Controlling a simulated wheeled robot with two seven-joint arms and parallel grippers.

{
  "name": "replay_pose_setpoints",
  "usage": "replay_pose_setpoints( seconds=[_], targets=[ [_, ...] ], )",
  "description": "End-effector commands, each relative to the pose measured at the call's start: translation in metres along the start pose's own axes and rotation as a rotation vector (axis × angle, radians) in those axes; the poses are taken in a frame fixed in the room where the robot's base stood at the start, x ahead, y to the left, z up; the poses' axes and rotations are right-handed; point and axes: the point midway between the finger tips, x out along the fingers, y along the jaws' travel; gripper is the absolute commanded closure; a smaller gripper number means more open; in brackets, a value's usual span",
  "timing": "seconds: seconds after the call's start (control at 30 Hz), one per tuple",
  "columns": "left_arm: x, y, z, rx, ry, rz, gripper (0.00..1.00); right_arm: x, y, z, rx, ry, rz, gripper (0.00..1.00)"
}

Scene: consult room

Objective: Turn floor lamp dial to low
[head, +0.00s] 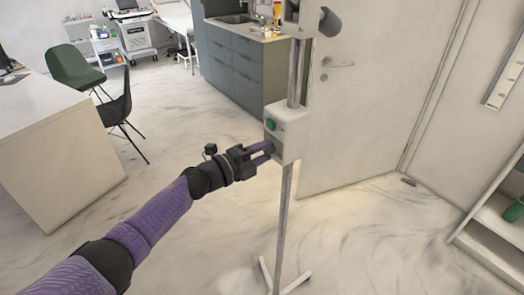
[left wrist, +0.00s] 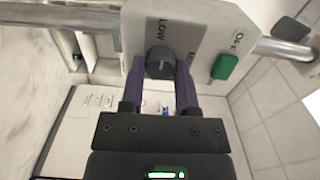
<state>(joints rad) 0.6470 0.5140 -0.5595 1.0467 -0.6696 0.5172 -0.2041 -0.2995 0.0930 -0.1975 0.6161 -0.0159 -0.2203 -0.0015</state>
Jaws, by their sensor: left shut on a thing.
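The floor lamp (head: 284,215) stands upright, with a pale control box (head: 293,132) on its pole. In the left wrist view the box's face carries a dark round dial (left wrist: 160,61), with the label LOW beside its upper left. A second label on its right is partly hidden by a finger. A green switch (left wrist: 224,67) sits next to the label OFF; it also shows in the head view (head: 270,124). My left gripper (head: 270,151) is shut on the dial, one finger on each side. The dial's exact setting is hard to read. My right gripper is out of view.
A white door (head: 365,110) stands behind the lamp. A white desk (head: 55,140) and two chairs, one green (head: 75,66) and one black (head: 116,103), are at the left. Grey cabinets (head: 235,65) with a sink are at the back. The floor around the lamp is clear.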

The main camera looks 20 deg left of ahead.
Motion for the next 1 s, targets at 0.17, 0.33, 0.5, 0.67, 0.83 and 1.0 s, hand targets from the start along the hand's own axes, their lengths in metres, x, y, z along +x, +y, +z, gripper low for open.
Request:
replay_pose_setpoints(
  seconds=[0.17, 0.33, 0.5, 0.67, 0.83, 1.0],
  targets=[
    [0.0, 0.001, 0.0, -0.003, -0.001, 0.001, 1.0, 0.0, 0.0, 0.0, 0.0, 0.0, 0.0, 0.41],
    [0.0, 0.001, 0.0, -0.003, -0.001, 0.001, 1.0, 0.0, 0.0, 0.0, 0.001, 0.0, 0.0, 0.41],
    [0.0, 0.0, 0.0, -0.002, -0.001, 0.001, 0.26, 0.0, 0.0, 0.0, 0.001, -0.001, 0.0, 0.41],
    [0.0, 0.0, 0.0, -0.001, 0.0, 0.001, 0.26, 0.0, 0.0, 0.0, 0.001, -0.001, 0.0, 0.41],
    [-0.009, 0.0, 0.0, -0.001, -0.001, 0.002, 0.26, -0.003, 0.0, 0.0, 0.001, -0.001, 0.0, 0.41],
    [-0.049, 0.0, 0.0, 0.0, -0.001, 0.005, 0.26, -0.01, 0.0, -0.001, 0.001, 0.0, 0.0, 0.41]
  ],
)
